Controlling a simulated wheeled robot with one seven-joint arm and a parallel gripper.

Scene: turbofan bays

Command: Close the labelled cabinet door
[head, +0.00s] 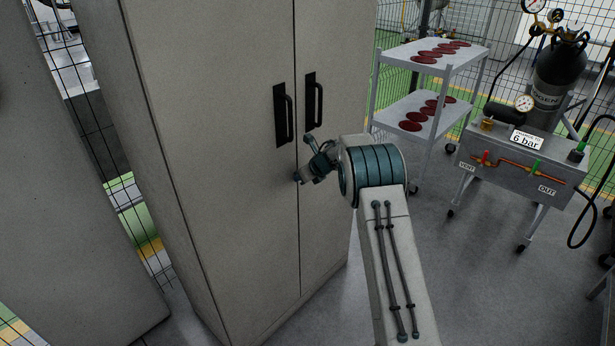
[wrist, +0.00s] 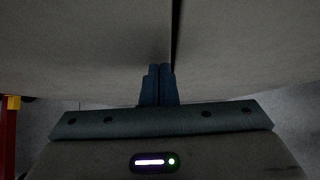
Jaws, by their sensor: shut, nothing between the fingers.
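A tall grey cabinet stands in the middle of the head view, with a left door (head: 215,150) and a right door (head: 335,150). Each has a black upright handle, the left one (head: 283,115) and the right one (head: 314,100). The doors meet at a thin vertical seam and look shut or nearly so; a dark gap between them shows in the wrist view (wrist: 176,25). No label is visible on the cabinet. My gripper (head: 299,178) is shut and empty, at the seam below the handles. Its fingertips (wrist: 159,68) are close against the door faces; I cannot tell if they touch.
A grey panel (head: 60,190) stands left of the cabinet, with a mesh fence behind. At right are a white shelf cart (head: 425,55) with red discs and a gas panel stand (head: 520,160) with a dark cylinder (head: 556,75).

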